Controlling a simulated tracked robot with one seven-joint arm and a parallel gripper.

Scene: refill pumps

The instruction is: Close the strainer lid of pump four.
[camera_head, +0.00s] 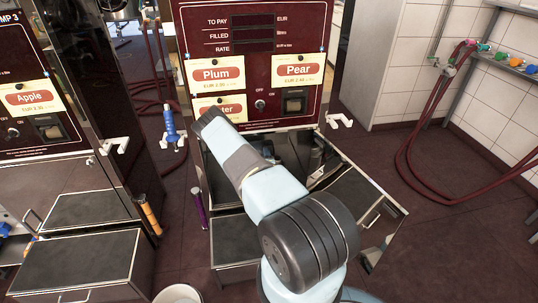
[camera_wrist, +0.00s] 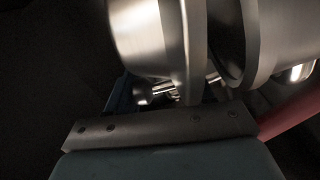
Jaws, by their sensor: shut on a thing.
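The middle pump (camera_head: 256,60) has a dark red panel with Plum and Pear labels; its number is out of view. Its lower cabinet is open, and my arm reaches into it, hiding most of the inside. In the wrist view, a shiny metal strainer housing (camera_wrist: 143,35) ends in a flange. A round metal disc, apparently the strainer lid (camera_wrist: 236,45), stands close to the flange at a narrow angle, with a dark gap between. My gripper (camera_wrist: 180,92) is below them, shut apparently on the lid's lower edge; its fingertips are mostly hidden. Small metal pins or bolts (camera_wrist: 160,90) show there.
The open cabinet door (camera_head: 358,205) stands to the right of my arm. Pump 3 (camera_head: 45,100) stands at the left. A red hose (camera_head: 418,170) hangs at the right wall. In the wrist view, a red hose (camera_wrist: 290,125) passes at right.

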